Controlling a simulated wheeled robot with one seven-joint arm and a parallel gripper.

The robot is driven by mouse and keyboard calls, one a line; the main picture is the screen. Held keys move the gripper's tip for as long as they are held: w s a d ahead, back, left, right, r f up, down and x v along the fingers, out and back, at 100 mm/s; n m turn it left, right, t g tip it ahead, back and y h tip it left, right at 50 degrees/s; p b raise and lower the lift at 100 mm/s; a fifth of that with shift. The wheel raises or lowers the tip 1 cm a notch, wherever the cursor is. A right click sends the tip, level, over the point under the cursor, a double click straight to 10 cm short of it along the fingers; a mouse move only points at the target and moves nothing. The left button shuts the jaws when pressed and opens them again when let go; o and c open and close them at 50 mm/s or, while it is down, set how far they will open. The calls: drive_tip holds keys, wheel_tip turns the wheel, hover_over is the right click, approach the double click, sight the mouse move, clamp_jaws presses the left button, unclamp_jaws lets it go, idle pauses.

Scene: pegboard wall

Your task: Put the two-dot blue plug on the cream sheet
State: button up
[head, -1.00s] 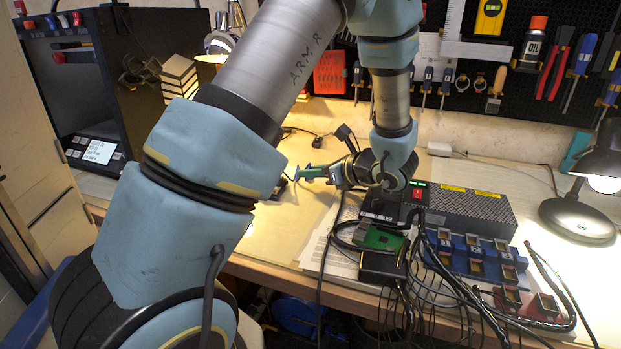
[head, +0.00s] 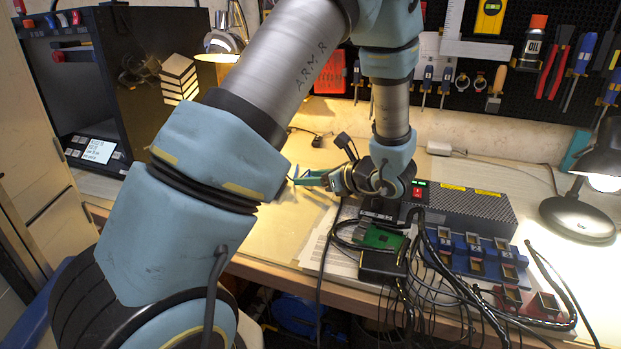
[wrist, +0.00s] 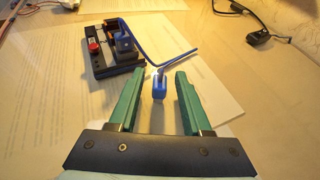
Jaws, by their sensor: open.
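My gripper (wrist: 158,75) is open, its two green fingers apart in the wrist view. A small blue plug (wrist: 159,88) stands in the gap between them, with clear space on both sides. I cannot make out dots on it. A blue cable (wrist: 170,62) lies just beyond. In the head view my gripper (head: 304,179) is low over the bench, left of the electronics; the plug is not discernible there. A cream surface (head: 272,238), apparently the cream sheet, covers the bench below and left of my gripper.
In the wrist view a dark box with a red button (wrist: 94,47) and a blue block stands beyond the left finger. A black adapter (wrist: 258,37) lies upper right. In the head view, blue socket blocks (head: 470,250) and tangled black cables lie right; a lamp (head: 578,215) stands far right.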

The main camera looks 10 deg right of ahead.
drive_tip(key=shift+r, duration=0.2)
drive_tip(key=shift+s+d+r, duration=0.1)
drive_tip(key=shift+s+d, duration=0.05)
drive_tip(key=shift+d, duration=0.05)
drive_tip(key=v, duration=1.1)
drive_tip(key=shift+s+d+r, duration=0.1)
drive_tip(key=shift+s+r, duration=0.05)
drive_tip(key=shift+s, duration=0.1)
